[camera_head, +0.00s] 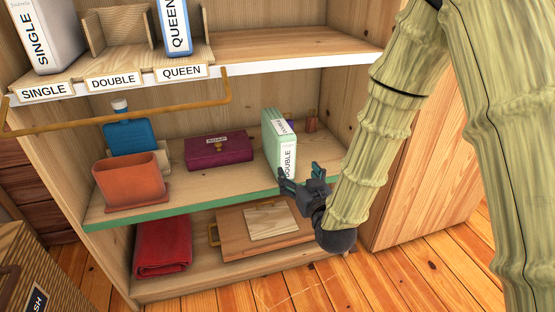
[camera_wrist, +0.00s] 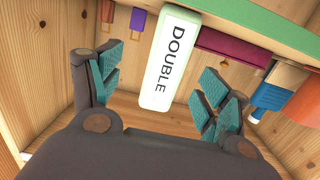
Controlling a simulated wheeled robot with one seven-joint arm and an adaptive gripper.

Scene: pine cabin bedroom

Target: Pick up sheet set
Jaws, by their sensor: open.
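The sheet set is a pale green box (camera_head: 278,140) with a white label reading DOUBLE. It stands upright on the middle shelf (camera_head: 236,179), toward the right side. My gripper (camera_head: 298,177) is open in front of its lower front edge, with nothing held. In the wrist view the green box (camera_wrist: 173,59) lies ahead, between and beyond the two teal-padded fingers of my gripper (camera_wrist: 162,90). I cannot tell from these views whether a finger touches the box.
A maroon box (camera_head: 219,150), a terracotta pot (camera_head: 130,179) and a blue bottle (camera_head: 130,136) share the shelf. Above, SINGLE (camera_head: 40,38) and QUEEN (camera_head: 175,25) boxes flank an empty DOUBLE slot (camera_head: 122,30). A brass rail (camera_head: 120,122) crosses the left front. A red cloth (camera_head: 162,246) lies below.

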